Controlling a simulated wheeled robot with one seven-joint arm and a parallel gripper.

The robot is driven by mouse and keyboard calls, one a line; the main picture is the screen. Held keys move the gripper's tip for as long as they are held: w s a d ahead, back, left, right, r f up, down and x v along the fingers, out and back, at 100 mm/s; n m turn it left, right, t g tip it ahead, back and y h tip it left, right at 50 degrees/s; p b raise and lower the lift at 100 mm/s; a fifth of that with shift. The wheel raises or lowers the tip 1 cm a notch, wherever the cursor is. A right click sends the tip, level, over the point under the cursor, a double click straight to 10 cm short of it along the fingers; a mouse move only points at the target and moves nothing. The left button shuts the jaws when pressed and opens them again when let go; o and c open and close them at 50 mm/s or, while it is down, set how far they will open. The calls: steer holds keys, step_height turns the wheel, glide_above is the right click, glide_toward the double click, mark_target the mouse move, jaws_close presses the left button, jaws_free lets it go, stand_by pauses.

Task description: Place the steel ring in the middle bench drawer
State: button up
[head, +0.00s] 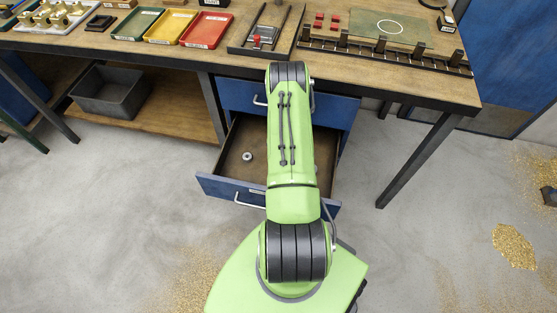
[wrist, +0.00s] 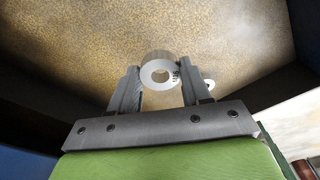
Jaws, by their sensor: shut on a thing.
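In the wrist view, my gripper (wrist: 160,84) is shut on a steel ring (wrist: 160,57), a thick silvery ring with dark marking on its face. The ring is between the fingertips, with a brown speckled surface behind it. In the head view my arm hides the gripper and the held ring. A blue bench drawer (head: 226,187) below a shut top drawer (head: 238,96) is pulled open. Another small grey ring (head: 247,156) lies on its brown floor, left of my arm. A pale ring-like piece (wrist: 210,84) shows partly behind the right finger in the wrist view.
The wooden bench (head: 222,61) carries a green tray (head: 138,25), a yellow tray (head: 171,26), a red tray (head: 206,30) and a slotted rack (head: 385,55). A grey bin (head: 111,91) sits on the lower shelf. The floor left of the drawer is clear.

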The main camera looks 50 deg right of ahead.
step_height(320, 180, down, 7)
steer(key=shift+b, duration=0.8)
steer(key=shift+f, duration=0.1)
steer(key=shift+f, duration=0.15)
steer(key=o, duration=1.2)
steer(key=r+p, duration=0.1)
steer(key=r, duration=0.3)
steer(key=s+r+p, duration=0.1)
steer(key=r, duration=0.3)
steer(key=r+p, duration=0.1)
steer(key=r, duration=0.3)
steer(key=shift+s+a+r, duration=0.15)
steer(key=shift+r, duration=0.15)
